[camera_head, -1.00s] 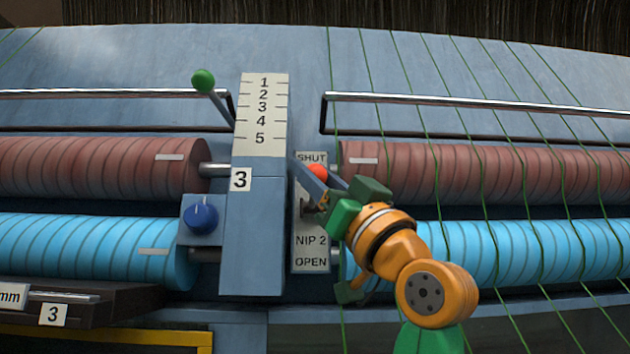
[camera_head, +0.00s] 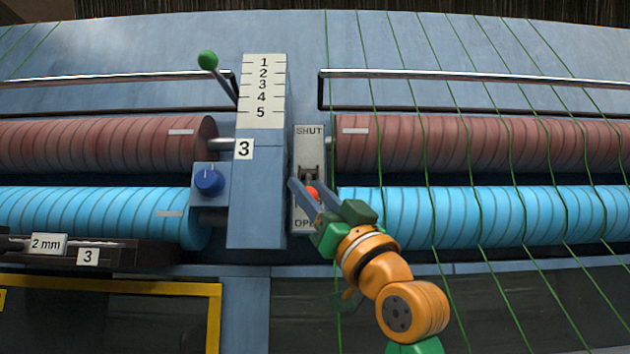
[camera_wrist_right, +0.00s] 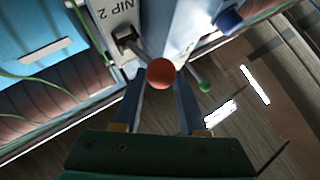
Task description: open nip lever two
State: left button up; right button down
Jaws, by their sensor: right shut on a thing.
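Nip lever two ends in a red ball knob (camera_head: 312,192) in front of a pale label plate (camera_head: 309,145) marked SHUT at its top. My right gripper (camera_head: 311,189) is shut on this knob, with a finger on either side of it. The knob is low on the plate, near the OPEN mark, which is partly covered. The "NIP 2" text is hidden in the head view. In the right wrist view the red knob (camera_wrist_right: 160,73) sits between the fingertips, and the lever's slot (camera_wrist_right: 126,38) shows beside "NIP 2". My left gripper is out of view.
Left of the plate stands a blue housing (camera_head: 258,190) with a 1-to-5 scale (camera_head: 263,90), a green-knobbed lever (camera_head: 208,61) and a blue dial (camera_head: 209,181). Red rollers (camera_head: 430,145) and blue rollers (camera_head: 500,215) flank it, with green strands over the right ones.

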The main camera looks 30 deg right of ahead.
jog(key=shift+w+f, duration=0.4)
jog(key=shift+f, duration=0.1)
jog(key=c, duration=0.6)
grip_release()
jog(key=shift+s, duration=0.15)
jog(key=shift+o, duration=0.7)
jog(key=shift+w+f, duration=0.15)
jog(key=shift+w, duration=0.7)
jog(key=b+v, duration=0.5)
jog(key=v, duration=0.1)
jog(key=shift+s+f, duration=0.25)
jog(key=shift+f, duration=0.05)
jog(key=shift+s+r, duration=0.1)
jog(key=shift+s, duration=0.05)
